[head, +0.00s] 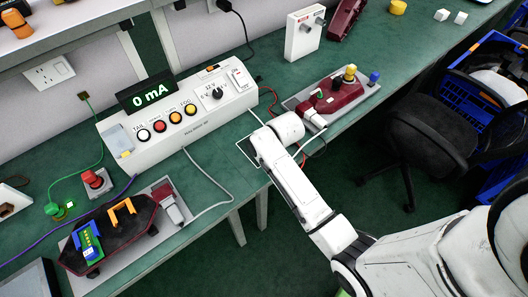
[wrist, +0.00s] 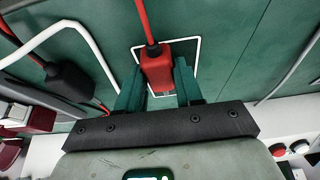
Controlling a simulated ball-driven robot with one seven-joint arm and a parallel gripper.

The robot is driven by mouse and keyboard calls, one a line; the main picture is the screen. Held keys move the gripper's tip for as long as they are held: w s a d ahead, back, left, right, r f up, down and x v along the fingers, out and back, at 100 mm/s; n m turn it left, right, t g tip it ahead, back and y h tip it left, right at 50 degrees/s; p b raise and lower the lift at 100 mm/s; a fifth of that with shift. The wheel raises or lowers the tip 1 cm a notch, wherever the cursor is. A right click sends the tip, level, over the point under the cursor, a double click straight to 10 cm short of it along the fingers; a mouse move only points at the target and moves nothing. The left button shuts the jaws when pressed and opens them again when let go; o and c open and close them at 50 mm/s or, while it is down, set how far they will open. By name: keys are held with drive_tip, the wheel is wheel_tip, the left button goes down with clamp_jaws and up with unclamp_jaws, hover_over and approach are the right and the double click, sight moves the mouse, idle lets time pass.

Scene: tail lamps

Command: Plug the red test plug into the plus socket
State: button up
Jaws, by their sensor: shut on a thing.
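In the wrist view the red test plug (wrist: 157,62) sits between the two green fingers of my gripper (wrist: 158,82), which is shut on it. A red cable runs from the plug toward the top of the picture. The plug is above the green bench, over a white outlined square (wrist: 197,52). In the head view my white arm hides the gripper and the plug, near the bench's front edge. The white test box (head: 190,118) stands behind my arm, its display (head: 146,92) reading 0 mA. I cannot make out which spot is the plus socket.
A dark red lamp (head: 345,98) on a grey plate is right of my arm. A dark lamp (head: 128,240) with a yellow clip lies at the front left. A dark block (wrist: 72,82) on a cable shows in the wrist view. A black chair (head: 435,145) stands off the bench.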

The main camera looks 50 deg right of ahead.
drive_tip(key=shift+r, duration=0.1)
drive_tip(key=shift+r, duration=0.55)
drive_tip(key=s+d+r+b, duration=0.1)
drive_tip(key=s+d+r, duration=0.2)
drive_tip(key=s+r, duration=0.8)
drive_tip(key=s, duration=0.2)
drive_tip(key=shift+s+d+r, duration=0.2)
drive_tip(key=shift+s+r, duration=0.1)
drive_tip(key=shift+r, duration=0.1)
